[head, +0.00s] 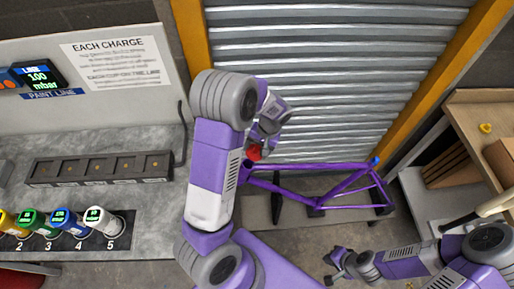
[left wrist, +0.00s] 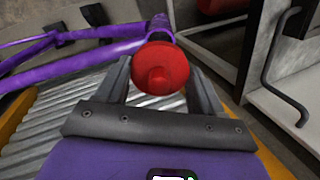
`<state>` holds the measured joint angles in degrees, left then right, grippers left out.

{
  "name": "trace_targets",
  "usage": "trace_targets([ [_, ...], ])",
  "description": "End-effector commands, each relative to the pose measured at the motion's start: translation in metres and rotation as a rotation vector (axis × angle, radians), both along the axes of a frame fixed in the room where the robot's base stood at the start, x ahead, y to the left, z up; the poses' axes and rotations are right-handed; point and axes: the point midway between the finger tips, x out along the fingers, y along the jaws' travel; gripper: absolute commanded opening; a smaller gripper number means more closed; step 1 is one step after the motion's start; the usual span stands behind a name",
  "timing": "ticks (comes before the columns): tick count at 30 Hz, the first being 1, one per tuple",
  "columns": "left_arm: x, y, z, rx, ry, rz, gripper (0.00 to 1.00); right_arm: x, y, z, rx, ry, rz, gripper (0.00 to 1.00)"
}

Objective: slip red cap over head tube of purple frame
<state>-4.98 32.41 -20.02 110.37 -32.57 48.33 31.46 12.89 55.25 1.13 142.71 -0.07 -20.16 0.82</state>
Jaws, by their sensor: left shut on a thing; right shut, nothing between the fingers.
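The purple frame (head: 325,187) is held in front of the ribbed metal shutter, with its head tube end towards the left. My left gripper (head: 258,146) is shut on the red cap (head: 254,153) at that end. In the left wrist view the red cap (left wrist: 160,68) sits between the two fingers, and the purple head tube (left wrist: 160,27) shows just beyond it, roughly in line. The cap hides the tube's near end, so I cannot tell whether they touch or overlap.
A blue piece (head: 375,161) is on the frame's right end. A grey counter (head: 150,215) at left carries a dark slotted strip (head: 100,168) and several numbered coloured cups. A wooden shelf (head: 480,104) with a small yellow thing (head: 485,128) stands at right.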

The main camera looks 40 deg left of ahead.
Motion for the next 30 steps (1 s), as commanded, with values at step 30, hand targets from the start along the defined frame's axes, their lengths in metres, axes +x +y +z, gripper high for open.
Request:
trace_targets([
  [30,-0.015,0.017,-0.075,0.0,0.001,-0.001,0.39,0.0,0.0,-0.062,0.0,0.0,0.0,0.0],
])
